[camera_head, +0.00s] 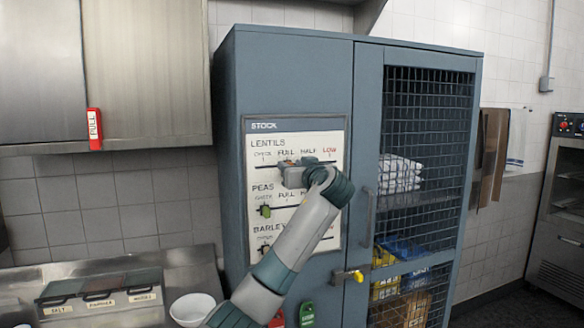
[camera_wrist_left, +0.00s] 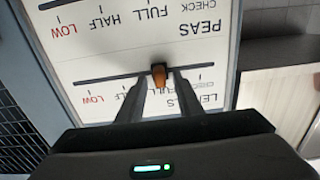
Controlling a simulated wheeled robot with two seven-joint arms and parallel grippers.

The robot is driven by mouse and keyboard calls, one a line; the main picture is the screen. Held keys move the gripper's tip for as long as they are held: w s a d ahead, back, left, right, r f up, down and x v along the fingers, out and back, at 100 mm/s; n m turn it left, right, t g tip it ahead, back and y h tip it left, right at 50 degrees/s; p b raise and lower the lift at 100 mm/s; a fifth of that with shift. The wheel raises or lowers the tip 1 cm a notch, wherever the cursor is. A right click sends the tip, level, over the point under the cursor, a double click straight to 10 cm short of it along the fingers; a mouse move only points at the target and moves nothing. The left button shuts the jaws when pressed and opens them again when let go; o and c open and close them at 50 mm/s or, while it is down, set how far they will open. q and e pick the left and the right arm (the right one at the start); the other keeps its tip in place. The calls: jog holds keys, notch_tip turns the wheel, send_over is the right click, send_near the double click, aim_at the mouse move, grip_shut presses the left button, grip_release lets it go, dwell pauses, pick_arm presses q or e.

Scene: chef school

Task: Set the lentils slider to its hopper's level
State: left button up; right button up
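The stock panel (camera_head: 334,215) on the blue cabinet has slider rows for lentils, peas and barley. My left gripper (camera_head: 287,170) is at the lentils row. In the left wrist view, which is upside down, the orange lentils knob (camera_wrist_left: 158,76) stands on its track near the FULL mark. My left fingertips (camera_wrist_left: 160,80) are on both sides of the knob, with small gaps visible. The green peas knob (camera_head: 266,211) and the barley knob (camera_head: 265,247) sit near CHECK. My right gripper is not in view. No lentils hopper level is visible.
The mesh cabinet door (camera_head: 367,120) with its handle is right of the panel. A yellow latch (camera_head: 358,275) sticks out below. A white bowl (camera_head: 193,308) and labelled bins (camera_head: 100,290) stand at the lower left. A red PULL tag (camera_head: 94,130) hangs on the upper cupboard.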

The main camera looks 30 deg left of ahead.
pick_arm(q)
jog(key=b+v, duration=0.7)
jog(key=v, duration=1)
jog(key=shift+s+b, duration=0.2)
jog(key=shift+b, duration=0.15)
jog(key=shift+w+d, duration=0.1)
